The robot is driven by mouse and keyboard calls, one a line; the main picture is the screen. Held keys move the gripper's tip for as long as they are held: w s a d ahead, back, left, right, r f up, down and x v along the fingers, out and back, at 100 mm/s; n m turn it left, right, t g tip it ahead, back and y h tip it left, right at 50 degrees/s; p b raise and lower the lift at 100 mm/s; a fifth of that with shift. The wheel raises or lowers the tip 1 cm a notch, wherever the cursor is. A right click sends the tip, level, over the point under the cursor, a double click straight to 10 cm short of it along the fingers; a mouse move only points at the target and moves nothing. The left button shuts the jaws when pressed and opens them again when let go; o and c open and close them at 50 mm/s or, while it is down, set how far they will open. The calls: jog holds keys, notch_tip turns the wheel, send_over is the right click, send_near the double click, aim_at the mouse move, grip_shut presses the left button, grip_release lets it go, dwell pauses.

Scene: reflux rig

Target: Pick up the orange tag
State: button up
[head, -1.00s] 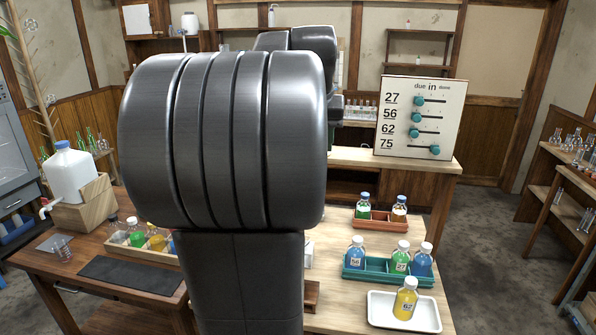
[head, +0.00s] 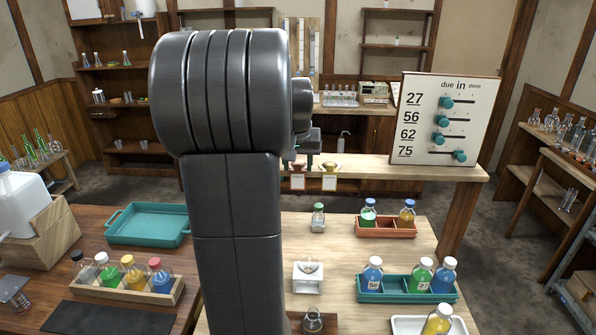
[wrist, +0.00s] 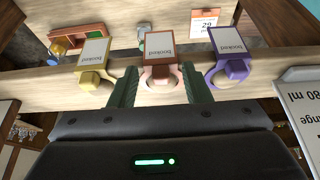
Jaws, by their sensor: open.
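The orange tag (wrist: 160,72) is the middle one of three tags in the wrist view. It has a white "booked" label and a round knob, at the edge of a wooden ledge. In the head view the orange tag (head: 297,175) hangs by the ledge, just right of my arm. My gripper (wrist: 161,82) is open. Its two greenish fingers show on either side of the orange tag's lower part, with nothing held. I cannot tell the exact depth between fingers and tag. In the head view my arm hides most of the gripper.
A yellow tag (wrist: 93,60) and a purple tag (wrist: 231,55) flank the orange one closely. A slider board (head: 450,120) stands on the ledge at the right. The bench below holds a terracotta rack (head: 386,229) and a teal rack (head: 407,291) with bottles.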

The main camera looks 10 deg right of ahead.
jog(key=shift+w+f, duration=0.1)
jog(key=shift+f, duration=0.05)
jog(key=c, duration=0.4)
jog(key=shift+c, duration=0.2)
